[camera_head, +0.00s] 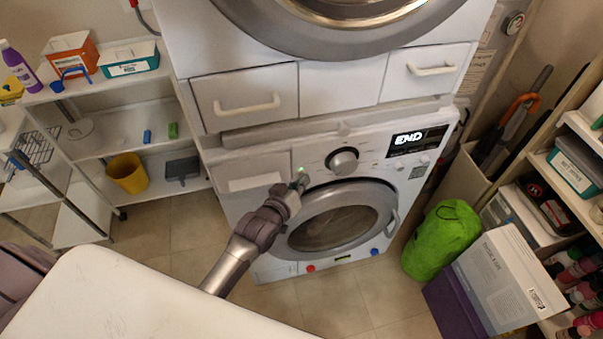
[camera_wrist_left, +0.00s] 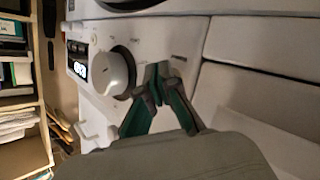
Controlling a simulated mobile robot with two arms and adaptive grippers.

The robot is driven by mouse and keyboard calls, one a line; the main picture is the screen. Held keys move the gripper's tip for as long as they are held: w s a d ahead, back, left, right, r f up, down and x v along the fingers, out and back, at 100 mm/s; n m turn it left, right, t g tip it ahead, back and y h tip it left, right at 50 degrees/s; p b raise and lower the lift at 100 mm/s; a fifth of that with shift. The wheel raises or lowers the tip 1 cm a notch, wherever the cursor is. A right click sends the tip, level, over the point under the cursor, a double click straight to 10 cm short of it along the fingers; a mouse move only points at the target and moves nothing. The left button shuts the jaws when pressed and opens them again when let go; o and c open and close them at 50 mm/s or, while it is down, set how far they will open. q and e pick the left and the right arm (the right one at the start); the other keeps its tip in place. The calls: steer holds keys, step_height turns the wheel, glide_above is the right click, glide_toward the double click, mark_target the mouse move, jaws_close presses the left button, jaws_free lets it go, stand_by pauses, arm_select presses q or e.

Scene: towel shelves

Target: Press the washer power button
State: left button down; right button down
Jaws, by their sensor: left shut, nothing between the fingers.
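The washer (camera_head: 318,158) is the lower white machine, with a round door, a dial (camera_head: 342,161) and a lit display (camera_head: 418,139) that seems to read END. A small green light (camera_head: 300,169) shows on its panel, left of the dial. My left gripper (camera_head: 301,182) is shut and empty, with its tips at the panel just below this light. In the left wrist view the closed fingertips (camera_wrist_left: 158,72) point at the white panel beside the dial (camera_wrist_left: 112,73). They hide the panel spot behind them, so I cannot tell whether they touch it.
A second machine (camera_head: 340,90) with drawers sits on top of the washer. A shelf (camera_head: 100,90) with a yellow bucket (camera_head: 127,174) stands at left. A green bag (camera_head: 441,240) and white box (camera_head: 506,280) are at right. A white surface (camera_head: 120,300) fills the near left.

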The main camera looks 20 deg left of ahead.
arm_select(q)
steer(key=shift+w, duration=0.1)
stand_by(0.3)
steer(key=shift+s+d+p, duration=0.3)
steer(key=shift+s+p, duration=0.15)
steer(key=shift+s, duration=0.1)
steer(key=s+d+p, duration=0.2)
steer(key=s+d, duration=0.1)
steer(key=s, duration=0.2)
steer(key=shift+d+p, duration=0.2)
steer(key=shift+p, duration=0.15)
steer(key=shift+f, duration=0.15)
